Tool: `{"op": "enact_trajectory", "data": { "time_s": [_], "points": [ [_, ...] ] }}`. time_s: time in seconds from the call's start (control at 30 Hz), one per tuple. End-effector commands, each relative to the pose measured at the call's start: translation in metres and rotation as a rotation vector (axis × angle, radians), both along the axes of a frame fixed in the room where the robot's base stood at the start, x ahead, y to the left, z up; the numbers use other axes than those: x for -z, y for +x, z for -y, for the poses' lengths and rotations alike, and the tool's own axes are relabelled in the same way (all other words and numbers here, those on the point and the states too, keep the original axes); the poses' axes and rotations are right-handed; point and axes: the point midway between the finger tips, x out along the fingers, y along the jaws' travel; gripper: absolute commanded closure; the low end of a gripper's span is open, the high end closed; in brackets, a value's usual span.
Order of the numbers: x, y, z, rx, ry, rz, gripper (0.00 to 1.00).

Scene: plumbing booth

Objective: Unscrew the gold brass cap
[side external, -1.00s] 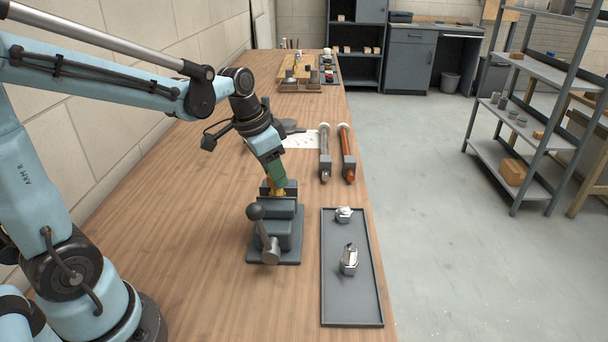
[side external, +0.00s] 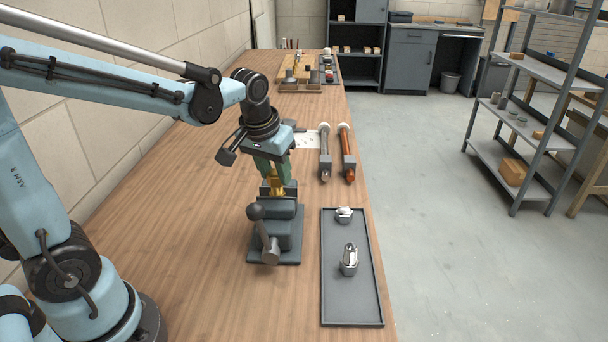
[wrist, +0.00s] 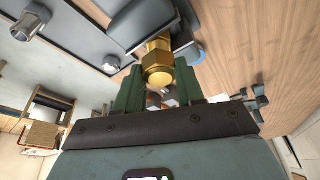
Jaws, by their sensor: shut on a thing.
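The gold brass cap (side external: 275,187) sits upright at the top of the dark grey bench vise (side external: 275,230). In the wrist view, the cap (wrist: 159,70) shows its hex part and round end between my green fingers. My gripper (side external: 275,174) comes from above and is shut on the cap. In the wrist view my gripper (wrist: 158,82) has one finger on each side of it. The vise (wrist: 143,25) shows behind the cap there. The cap's lower end and the thread are hidden.
A grey tray (side external: 336,292) right of the vise holds a chrome fitting (side external: 349,260) and a smaller one (side external: 343,214). Bench left of the vise is clear.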

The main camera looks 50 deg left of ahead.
Motion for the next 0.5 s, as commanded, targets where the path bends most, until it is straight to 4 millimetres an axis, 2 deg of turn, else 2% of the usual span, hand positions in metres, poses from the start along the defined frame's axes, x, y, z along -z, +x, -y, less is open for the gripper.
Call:
{"op": "enact_trajectory", "data": {
  "time_s": [0.2, 0.5],
  "points": [
    [-0.0008, 0.0008, 0.0016, -0.215, 0.002, -0.001, 0.94],
    [-0.0012, 0.0011, 0.0020, -0.364, 0.000, -0.001, 0.94]
  ]
}}
